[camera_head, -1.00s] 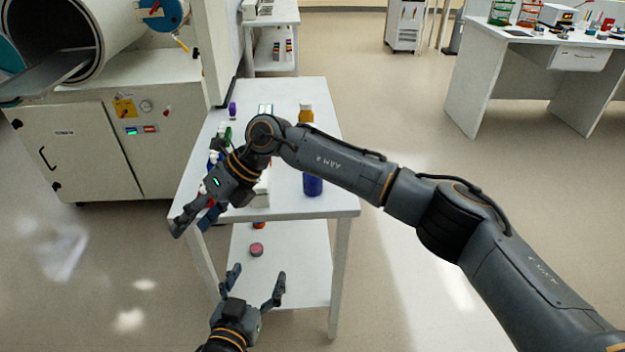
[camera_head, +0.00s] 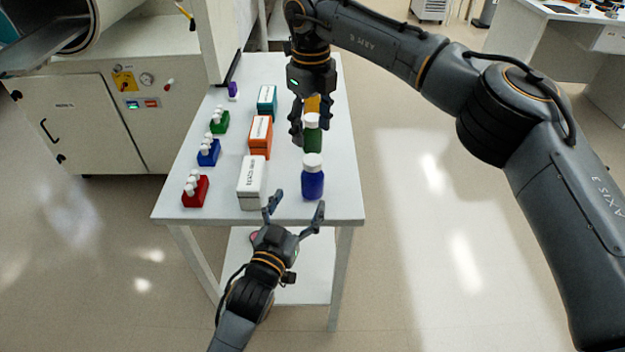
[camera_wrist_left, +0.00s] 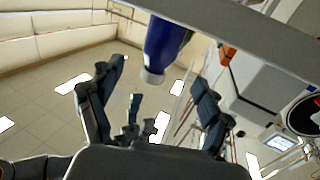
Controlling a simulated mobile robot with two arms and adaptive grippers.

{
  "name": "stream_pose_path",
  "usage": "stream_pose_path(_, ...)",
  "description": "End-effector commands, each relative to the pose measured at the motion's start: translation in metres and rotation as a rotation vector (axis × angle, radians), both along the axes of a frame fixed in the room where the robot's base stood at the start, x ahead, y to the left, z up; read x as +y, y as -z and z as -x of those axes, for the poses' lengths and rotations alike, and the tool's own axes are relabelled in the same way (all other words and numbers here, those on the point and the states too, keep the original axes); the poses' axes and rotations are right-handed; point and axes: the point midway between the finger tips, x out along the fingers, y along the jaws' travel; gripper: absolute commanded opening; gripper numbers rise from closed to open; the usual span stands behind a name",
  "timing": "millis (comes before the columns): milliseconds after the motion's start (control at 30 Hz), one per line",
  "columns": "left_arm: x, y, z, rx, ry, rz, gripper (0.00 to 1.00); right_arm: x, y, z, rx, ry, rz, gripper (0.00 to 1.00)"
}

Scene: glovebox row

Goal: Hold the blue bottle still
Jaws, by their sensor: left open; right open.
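The blue bottle (camera_head: 313,184) stands upright with a white cap near the front right corner of the white table (camera_head: 215,212). My left gripper (camera_head: 297,208) is open just in front of it, at the table's front edge, and nothing is between its fingers. In the left wrist view the blue bottle (camera_wrist_left: 166,45) appears upside down, its cap beyond and between the spread fingers of the left gripper (camera_wrist_left: 158,77).
A white box (camera_head: 252,184), an orange box (camera_head: 260,137) and a teal box (camera_head: 267,101) stand in a row left of the bottles. Red (camera_head: 195,192), blue (camera_head: 208,153) and green (camera_head: 219,122) racks with white-capped vials stand farther left. A lower shelf (camera_head: 300,275) is below.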

Motion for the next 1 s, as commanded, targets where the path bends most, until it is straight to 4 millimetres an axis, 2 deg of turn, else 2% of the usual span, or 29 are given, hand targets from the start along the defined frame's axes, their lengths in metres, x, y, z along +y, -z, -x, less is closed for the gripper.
stream_pose_path(33, -0.004, -0.002, -0.011, -0.003, 0.0, 0.0, 0.79, -0.001, 0.001, 0.0, 0.001, 0.001, -0.001, 0.58)
stream_pose_path(200, -0.015, -0.001, -0.042, -0.003, 0.0, -0.001, 0.79, 0.0, 0.001, 0.0, 0.001, 0.001, -0.001, 0.58)
stream_pose_path(400, -0.025, -0.001, -0.068, 0.0, 0.0, -0.001, 0.79, 0.0, 0.001, 0.0, 0.001, 0.001, -0.001, 0.58)
stream_pose_path(600, -0.029, -0.001, -0.08, -0.001, 0.0, -0.001, 0.79, 0.0, 0.001, 0.0, 0.001, 0.001, -0.001, 0.58)
stream_pose_path(867, -0.03, -0.001, -0.081, 0.0, 0.0, -0.001, 0.79, 0.0, 0.001, 0.0, 0.001, 0.001, -0.001, 0.58)
stream_pose_path(967, -0.029, -0.001, -0.081, 0.0, 0.0, -0.001, 0.62, 0.0, 0.001, 0.0, 0.001, 0.001, -0.001, 0.58)
stream_pose_path(1000, -0.029, -0.001, -0.081, 0.0, 0.0, -0.001, 0.54, 0.0, 0.001, 0.0, 0.001, 0.001, -0.001, 0.58)
